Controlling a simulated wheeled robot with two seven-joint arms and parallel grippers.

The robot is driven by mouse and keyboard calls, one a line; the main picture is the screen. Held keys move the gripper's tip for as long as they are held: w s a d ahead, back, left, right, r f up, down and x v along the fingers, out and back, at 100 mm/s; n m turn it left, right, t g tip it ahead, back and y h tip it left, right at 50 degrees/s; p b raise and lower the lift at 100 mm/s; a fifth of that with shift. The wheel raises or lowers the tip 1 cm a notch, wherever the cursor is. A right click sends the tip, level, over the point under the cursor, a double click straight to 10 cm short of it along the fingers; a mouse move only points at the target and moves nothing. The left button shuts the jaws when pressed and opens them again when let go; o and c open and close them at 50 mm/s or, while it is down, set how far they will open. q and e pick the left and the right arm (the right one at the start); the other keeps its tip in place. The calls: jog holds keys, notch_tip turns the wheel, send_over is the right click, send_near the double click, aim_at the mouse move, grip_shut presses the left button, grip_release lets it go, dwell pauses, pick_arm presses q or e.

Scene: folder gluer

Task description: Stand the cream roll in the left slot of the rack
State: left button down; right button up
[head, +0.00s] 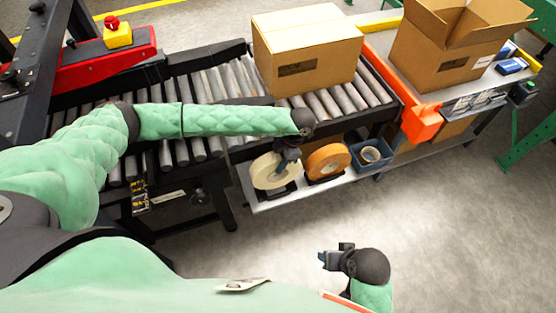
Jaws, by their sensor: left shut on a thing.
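The cream roll (267,174) is upright at the left end of the shelf below the conveyor. My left gripper (287,162) comes down from above and is shut on its upper right part, covering some of it. The black rack (287,191) shows under and beside the roll, at its left slot. I cannot tell whether the roll rests fully in the slot or is slightly above it. An orange roll (327,161) stands just to the right. My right gripper (328,259) is low over the floor, away from the rack; its jaw opening is unclear.
A blue bin (378,167) with a small tape roll (370,155) is right of the orange roll. The roller conveyor (215,85) carries a closed carton (308,50). An open carton (445,50) stands further right. The floor in front is clear.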

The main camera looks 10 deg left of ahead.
aim_at(275, 176)
pick_arm(q)
jog(key=shift+f, duration=0.1)
jog(key=shift+f+b, duration=0.35)
jog(key=shift+b, duration=0.05)
jog(key=shift+f+b, duration=1.25)
jog(key=shift+f, duration=0.5)
jog(key=shift+f, duration=0.35)
jog(key=shift+f+b, duration=0.8)
jog(key=c, duration=0.8)
grip_release()
jog(key=shift+o, duration=0.6)
jog(key=shift+f, duration=0.1)
